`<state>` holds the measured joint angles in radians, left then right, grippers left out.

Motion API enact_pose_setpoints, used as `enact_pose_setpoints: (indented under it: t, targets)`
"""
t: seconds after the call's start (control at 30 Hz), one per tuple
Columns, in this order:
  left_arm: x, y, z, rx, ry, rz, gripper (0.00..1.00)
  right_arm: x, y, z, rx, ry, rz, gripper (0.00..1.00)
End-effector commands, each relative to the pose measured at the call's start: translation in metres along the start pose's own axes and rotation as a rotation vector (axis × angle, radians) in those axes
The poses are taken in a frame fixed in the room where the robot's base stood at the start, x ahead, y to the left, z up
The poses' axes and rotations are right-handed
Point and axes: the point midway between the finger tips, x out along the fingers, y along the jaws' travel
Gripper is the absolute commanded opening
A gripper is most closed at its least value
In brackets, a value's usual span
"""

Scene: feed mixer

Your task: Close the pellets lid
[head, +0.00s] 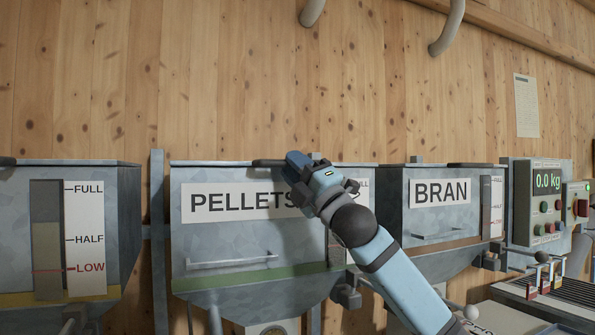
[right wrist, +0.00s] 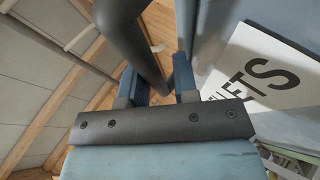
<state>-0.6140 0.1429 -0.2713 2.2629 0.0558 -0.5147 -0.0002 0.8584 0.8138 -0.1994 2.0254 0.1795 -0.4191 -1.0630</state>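The pellets bin (head: 232,240) is a grey metal hopper with a PELLETS label, left of centre in the head view. Its lid (head: 215,163) shows edge-on as a thin strip along the bin's top, with a dark handle bar (head: 268,163) at the front edge. My right gripper (head: 296,166) is at the bin's top front edge, by the handle's right end, covering part of the label. In the right wrist view its blue fingers (right wrist: 160,84) stand apart, with a dark bar (right wrist: 133,40) passing at the gap. Contact cannot be told. My left gripper is not in view.
The bran bin (head: 440,205) stands to the right and another bin (head: 100,215) to the left. A control box (head: 540,200) reads 0.0 kg at far right. A wooden wall (head: 200,80) is behind; space above the bins is mostly clear.

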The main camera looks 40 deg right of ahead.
Motion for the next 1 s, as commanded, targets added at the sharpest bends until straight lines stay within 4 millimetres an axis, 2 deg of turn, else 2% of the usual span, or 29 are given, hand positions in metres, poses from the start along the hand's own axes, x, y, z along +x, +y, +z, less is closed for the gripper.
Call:
enact_pose_setpoints:
  t: [0.17,0.47,0.7,0.8,1.0]
  targets:
    - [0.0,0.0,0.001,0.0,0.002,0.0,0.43,-0.011,-0.002,0.0,-0.001,-0.001,-0.004,0.26]
    - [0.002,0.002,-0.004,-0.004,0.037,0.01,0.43,-0.065,-0.002,-0.001,-0.002,0.001,-0.004,0.26]
    - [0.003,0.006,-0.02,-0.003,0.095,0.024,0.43,-0.105,-0.002,-0.001,-0.001,0.001,-0.004,0.26]
    - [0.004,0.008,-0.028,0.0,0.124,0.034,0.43,-0.118,-0.002,-0.001,0.0,0.001,-0.004,0.26]
    - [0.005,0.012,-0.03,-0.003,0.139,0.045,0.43,-0.134,0.0,-0.001,-0.001,0.0,-0.001,0.26]
